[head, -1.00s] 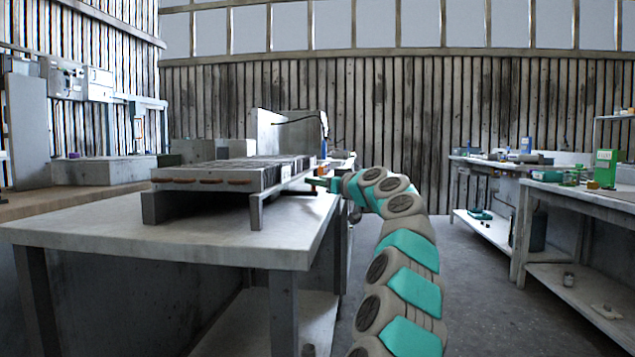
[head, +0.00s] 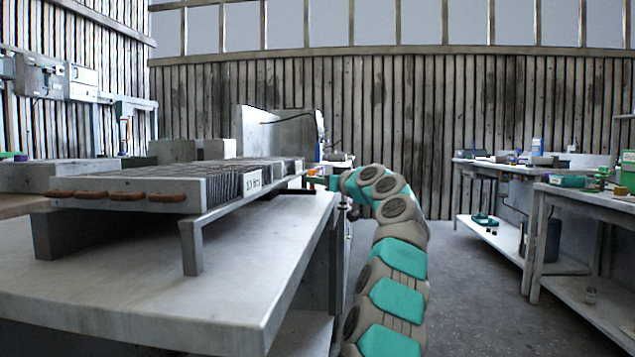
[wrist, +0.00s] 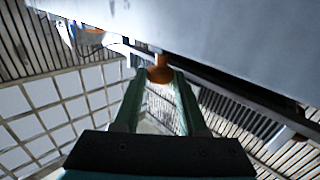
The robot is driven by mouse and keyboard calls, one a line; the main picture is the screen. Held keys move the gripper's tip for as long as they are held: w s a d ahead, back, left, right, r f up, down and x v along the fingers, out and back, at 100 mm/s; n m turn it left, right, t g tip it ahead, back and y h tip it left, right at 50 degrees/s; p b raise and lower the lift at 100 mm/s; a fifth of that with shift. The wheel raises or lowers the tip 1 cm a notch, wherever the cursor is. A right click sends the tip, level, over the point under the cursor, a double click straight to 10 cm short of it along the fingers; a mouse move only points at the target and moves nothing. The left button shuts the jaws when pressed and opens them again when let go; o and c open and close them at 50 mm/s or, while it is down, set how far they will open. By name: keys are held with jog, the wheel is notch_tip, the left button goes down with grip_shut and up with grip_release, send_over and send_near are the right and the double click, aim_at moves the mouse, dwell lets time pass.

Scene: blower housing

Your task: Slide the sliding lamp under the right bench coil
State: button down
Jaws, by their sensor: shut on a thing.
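The bench coil (head: 200,180) is a finned block with copper-coloured tube bends along its front end. It rests raised on supports on a grey bench, with a gap below it. My gripper (head: 318,180) is at the coil's far right side, small and partly hidden by my arm. In the wrist view my gripper (wrist: 160,82) has its two green fingers shut on a small orange-brown knob (wrist: 160,70), which I take to be part of the sliding lamp. The lamp's body is not clear in either view.
The grey bench top (head: 150,285) is clear in front of the coil. A support leg (head: 192,248) stands at its near right corner. In the wrist view a large grey surface (wrist: 230,35) and a dark rail lie close by. Workbenches (head: 575,195) stand at right, across open floor.

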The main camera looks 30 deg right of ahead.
jog(key=shift+w+d+r, duration=0.1)
jog(key=shift+w, duration=0.05)
jog(key=shift+c, duration=2.2)
grip_release()
jog(key=shift+w+d, duration=0.1)
jog(key=shift+s+b, duration=0.4)
jog(key=shift+s, duration=0.2)
jog(key=s+d+b, duration=0.1)
jog(key=s+b, duration=0.1)
jog(key=s, duration=0.4)
jog(key=shift+s+d, duration=0.2)
jog(key=shift+s, duration=0.05)
